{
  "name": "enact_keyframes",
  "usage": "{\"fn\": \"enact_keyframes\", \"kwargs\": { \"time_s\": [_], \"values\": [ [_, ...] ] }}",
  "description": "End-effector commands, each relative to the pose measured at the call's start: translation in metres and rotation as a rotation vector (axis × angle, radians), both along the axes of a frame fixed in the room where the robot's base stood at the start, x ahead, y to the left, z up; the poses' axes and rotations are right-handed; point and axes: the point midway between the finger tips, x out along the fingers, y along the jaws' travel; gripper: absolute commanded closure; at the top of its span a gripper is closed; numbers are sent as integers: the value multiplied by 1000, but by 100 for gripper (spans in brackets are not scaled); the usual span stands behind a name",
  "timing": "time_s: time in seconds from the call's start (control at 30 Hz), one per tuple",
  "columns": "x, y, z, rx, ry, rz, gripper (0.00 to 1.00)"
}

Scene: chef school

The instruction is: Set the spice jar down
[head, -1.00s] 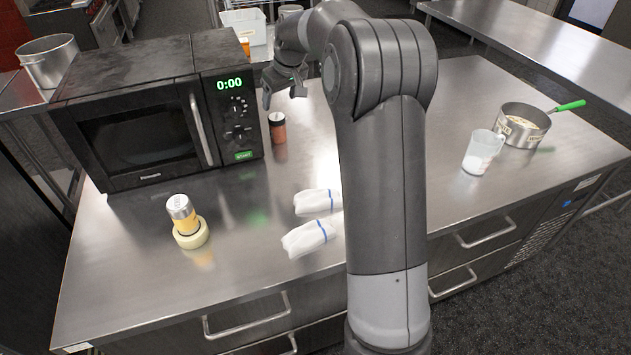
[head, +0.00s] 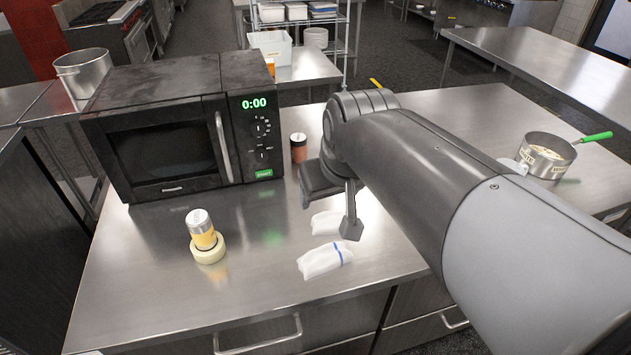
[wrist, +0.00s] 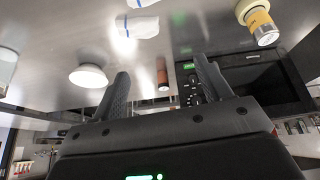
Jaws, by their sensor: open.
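A small jar with a silver lid and yellow-orange label (head: 202,230) stands upright on or in a pale yellow ring (head: 210,254), on the counter in front of the microwave; it also shows in the wrist view (wrist: 262,24). I cannot tell which one is called the spice jar. My gripper (head: 330,208) is open and empty, above the counter near the white cloths, apart from both jars. Its spread fingers show in the wrist view (wrist: 162,88).
A black microwave (head: 165,140) stands at the back left. Two folded white cloths, one with a clear blue stripe (head: 322,262), lie below my gripper. A pan with a green handle (head: 546,160) is at the right. The steel counter (head: 140,290) is clear at front left.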

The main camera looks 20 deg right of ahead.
Motion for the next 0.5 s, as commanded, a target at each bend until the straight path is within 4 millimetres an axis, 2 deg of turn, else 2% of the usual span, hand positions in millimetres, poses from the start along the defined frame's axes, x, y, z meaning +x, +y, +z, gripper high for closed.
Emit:
{"fn": "enact_keyframes", "kwargs": {
  "time_s": [0.03, 0.1, 0.2, 0.33, 0.5],
  "values": [
    [-17, 0, -6, 6, -9, -10, 29],
    [-35, 0, -14, 16, -15, -27, 29],
    [-54, 0, -24, 26, -21, -45, 29],
    [-67, -1, -32, 33, -25, -56, 29],
    [-69, -1, -34, 35, -24, -59, 29]
  ]
}}
